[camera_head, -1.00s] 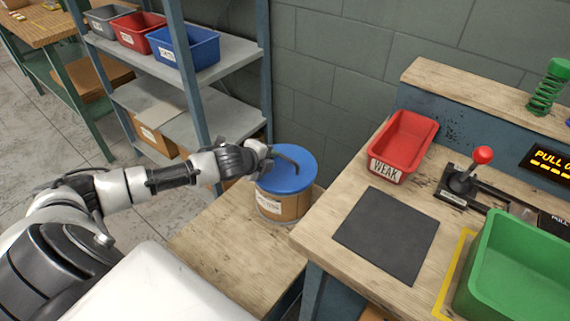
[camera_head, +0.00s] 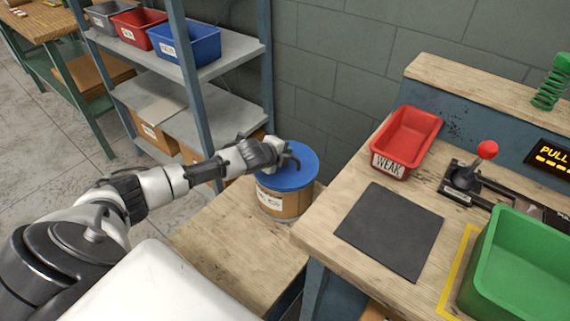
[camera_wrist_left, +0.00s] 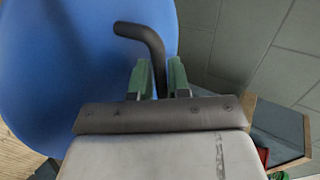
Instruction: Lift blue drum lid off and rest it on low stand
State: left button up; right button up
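The blue drum lid (camera_head: 300,174) sits on the cardboard-brown drum (camera_head: 289,203), which has a white label. The drum stands on the low wooden stand (camera_head: 225,235). My left gripper (camera_head: 287,155) is over the lid at its dark bent handle (camera_head: 297,164). In the left wrist view, the handle (camera_wrist_left: 147,37) runs down between the green fingers of my left gripper (camera_wrist_left: 160,78). The blue lid (camera_wrist_left: 60,70) fills the left of that view. My right gripper is not in view.
The workbench (camera_head: 318,235) is close to the right of the drum, with a dark mat (camera_head: 390,230), a red WEAK bin (camera_head: 408,140), a red-knobbed lever (camera_head: 486,150) and a green bin (camera_head: 525,265). A shelf rack (camera_head: 225,65) stands behind left. The stand's front is bare.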

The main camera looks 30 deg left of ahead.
pick_arm(q)
grip_shut()
